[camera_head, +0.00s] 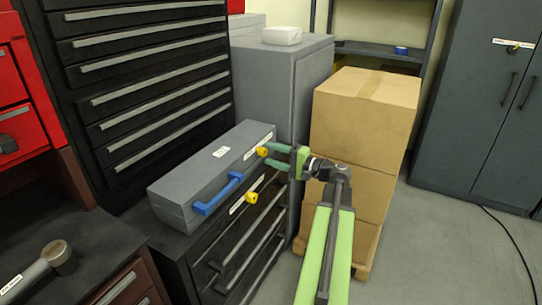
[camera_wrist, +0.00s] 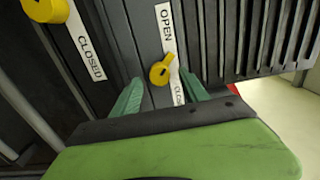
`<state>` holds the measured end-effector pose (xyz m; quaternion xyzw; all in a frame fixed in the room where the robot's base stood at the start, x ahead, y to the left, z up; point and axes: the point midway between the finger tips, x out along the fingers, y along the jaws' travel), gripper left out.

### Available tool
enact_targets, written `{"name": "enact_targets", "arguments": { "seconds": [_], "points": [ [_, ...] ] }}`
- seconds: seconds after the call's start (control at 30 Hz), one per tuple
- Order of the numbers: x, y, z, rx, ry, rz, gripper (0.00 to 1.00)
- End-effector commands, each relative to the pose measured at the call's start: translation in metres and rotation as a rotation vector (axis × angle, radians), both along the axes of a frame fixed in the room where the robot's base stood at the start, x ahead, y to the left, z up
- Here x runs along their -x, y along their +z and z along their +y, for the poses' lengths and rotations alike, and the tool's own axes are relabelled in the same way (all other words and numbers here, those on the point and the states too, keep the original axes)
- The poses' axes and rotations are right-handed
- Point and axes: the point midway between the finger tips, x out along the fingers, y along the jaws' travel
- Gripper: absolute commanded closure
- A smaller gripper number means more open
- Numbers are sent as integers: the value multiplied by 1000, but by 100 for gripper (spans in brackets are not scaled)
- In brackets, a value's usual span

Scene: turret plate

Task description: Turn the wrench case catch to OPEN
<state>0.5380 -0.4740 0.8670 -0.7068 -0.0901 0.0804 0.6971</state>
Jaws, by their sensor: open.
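The wrench case (camera_head: 190,178) is a long grey case with a blue handle (camera_head: 215,195), lying on a dark drawer cabinet. Its yellow catch (camera_head: 262,151) is on the front face. In the wrist view the catch (camera_wrist: 162,72) sits on a white strip, with OPEN above it and CLOSED below, partly covered. I cannot tell its exact setting. My gripper (camera_head: 277,155) is at the right end of the case front, its green fingers pointing at the catch. In the wrist view the open fingers (camera_wrist: 160,95) stand either side of the catch, with gaps visible.
A second yellow catch (camera_head: 250,197) is on the drawer cabinet (camera_head: 205,262) below; it also shows in the wrist view (camera_wrist: 44,10) beside a CLOSED label. Stacked cardboard boxes (camera_head: 362,115) stand close behind my arm.

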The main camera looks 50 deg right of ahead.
Motion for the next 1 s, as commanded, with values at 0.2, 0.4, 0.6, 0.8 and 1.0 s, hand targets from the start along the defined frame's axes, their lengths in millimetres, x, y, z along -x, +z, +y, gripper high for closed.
{"name": "enact_targets", "arguments": {
  "seconds": [0.2, 0.4, 0.6, 0.8, 1.0],
  "points": [
    [49, -1, -13, 0, -6, 0, 48],
    [105, -2, -27, 0, -7, 0, 48],
    [147, -2, -37, 0, -4, 0, 48],
    [165, -2, -41, 0, -2, 0, 48],
    [166, -2, -40, 0, -1, 0, 48]
  ]
}}
